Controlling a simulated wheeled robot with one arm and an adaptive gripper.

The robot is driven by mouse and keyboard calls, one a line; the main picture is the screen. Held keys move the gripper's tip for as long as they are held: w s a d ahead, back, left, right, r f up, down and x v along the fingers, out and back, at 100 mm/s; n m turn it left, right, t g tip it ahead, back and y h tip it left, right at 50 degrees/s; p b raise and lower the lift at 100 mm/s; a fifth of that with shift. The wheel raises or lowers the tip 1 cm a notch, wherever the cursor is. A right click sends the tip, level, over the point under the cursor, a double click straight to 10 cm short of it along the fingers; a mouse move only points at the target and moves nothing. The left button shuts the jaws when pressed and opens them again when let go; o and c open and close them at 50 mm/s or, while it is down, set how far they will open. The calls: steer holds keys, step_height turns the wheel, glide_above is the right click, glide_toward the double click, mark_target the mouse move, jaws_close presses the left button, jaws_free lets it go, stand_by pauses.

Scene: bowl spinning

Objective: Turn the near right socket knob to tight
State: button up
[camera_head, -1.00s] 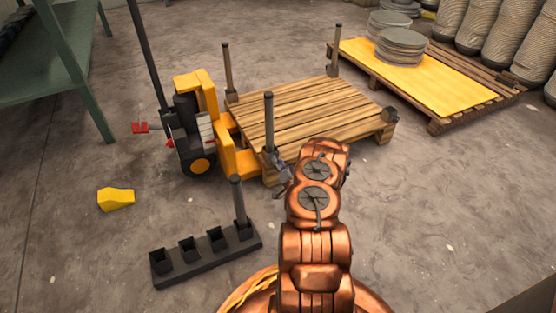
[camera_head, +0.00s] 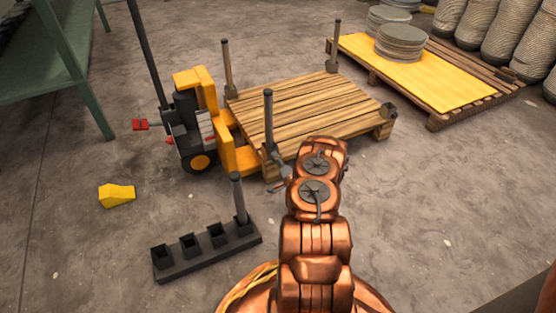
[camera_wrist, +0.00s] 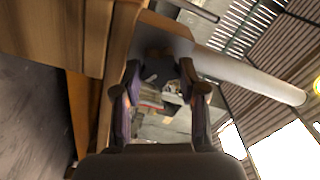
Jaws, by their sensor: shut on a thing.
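The wooden pallet (camera_head: 300,112) has sockets at its corners. Upright grey posts stand at three corners; the right corner socket (camera_head: 389,111) has no post. My gripper (camera_head: 279,168) is at the foot of the nearest post (camera_head: 268,115), at the pallet corner beside the pallet truck. In the wrist view, my fingers (camera_wrist: 160,95) are closed around a dark knob (camera_wrist: 160,70) beside the pale post (camera_wrist: 250,76). My arm and fingers partly hide this socket. I cannot read how tight the knob is.
A yellow pallet truck (camera_head: 205,120) stands against the pallet's left side. A dark rack (camera_head: 205,253) holding one post lies on the floor nearby, with a yellow block (camera_head: 116,195) farther left. A second pallet (camera_head: 420,70) with stacked discs is at right.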

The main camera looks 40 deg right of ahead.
steer(key=shift+a, duration=0.1)
steer(key=o, duration=1.1)
steer(key=shift+o, duration=0.2)
steer(key=v, duration=1.2)
steer(key=shift+w, duration=0.1)
